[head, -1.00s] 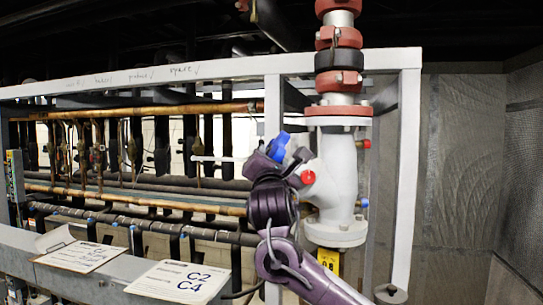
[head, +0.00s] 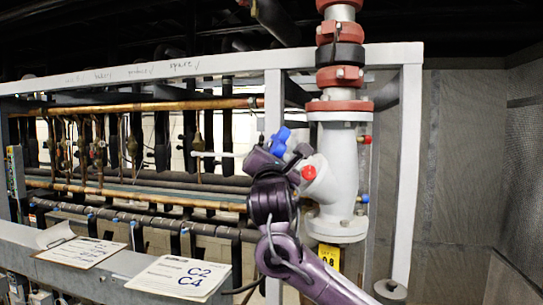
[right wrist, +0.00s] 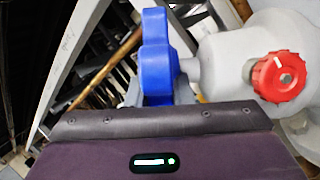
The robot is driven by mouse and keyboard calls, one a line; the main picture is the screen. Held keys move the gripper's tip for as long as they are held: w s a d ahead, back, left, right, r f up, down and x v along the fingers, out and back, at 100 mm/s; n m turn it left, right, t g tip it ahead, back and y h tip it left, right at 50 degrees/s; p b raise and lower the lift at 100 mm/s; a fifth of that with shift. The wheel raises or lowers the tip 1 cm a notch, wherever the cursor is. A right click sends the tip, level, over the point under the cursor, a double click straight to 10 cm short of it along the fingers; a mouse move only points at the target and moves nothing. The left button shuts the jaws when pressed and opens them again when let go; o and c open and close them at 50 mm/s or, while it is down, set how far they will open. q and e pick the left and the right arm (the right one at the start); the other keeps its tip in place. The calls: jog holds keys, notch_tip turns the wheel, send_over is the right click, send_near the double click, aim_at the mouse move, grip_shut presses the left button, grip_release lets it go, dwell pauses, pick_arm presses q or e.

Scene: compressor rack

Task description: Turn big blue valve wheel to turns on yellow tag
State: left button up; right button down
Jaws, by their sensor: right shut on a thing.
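The big blue valve wheel (head: 280,140) sits on the stem of the white valve body (head: 335,180), left of the vertical pipe. In the right wrist view the blue wheel (right wrist: 157,55) stands just beyond the gripper's edge, with the grey stem to its right. My right gripper (head: 278,155) is at the wheel and shut on it; the fingers are mostly hidden by the wrist. The yellow tag (head: 328,257) hangs below the valve's lower flange and reads what looks like 0.8. My left gripper is not in view.
A small red cap (head: 309,173) is on the valve body, also large in the right wrist view (right wrist: 279,77). A white frame (head: 408,170) surrounds the pipe. Two cards (head: 180,277) lie on the front rail. Copper and dark pipes run behind at left.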

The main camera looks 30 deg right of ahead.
dwell(0.9)
jog(key=c, duration=1.3)
grip_release()
jog(key=shift+s, duration=0.1)
jog(key=shift+s+a+f+b, duration=0.1)
jog(key=shift+s+b, duration=0.05)
jog(key=shift+b, duration=0.15)
jog(key=b+v, duration=0.6)
jog(key=v, duration=0.1)
jog(key=shift+s, duration=0.15)
jog(key=shift+a, duration=0.1)
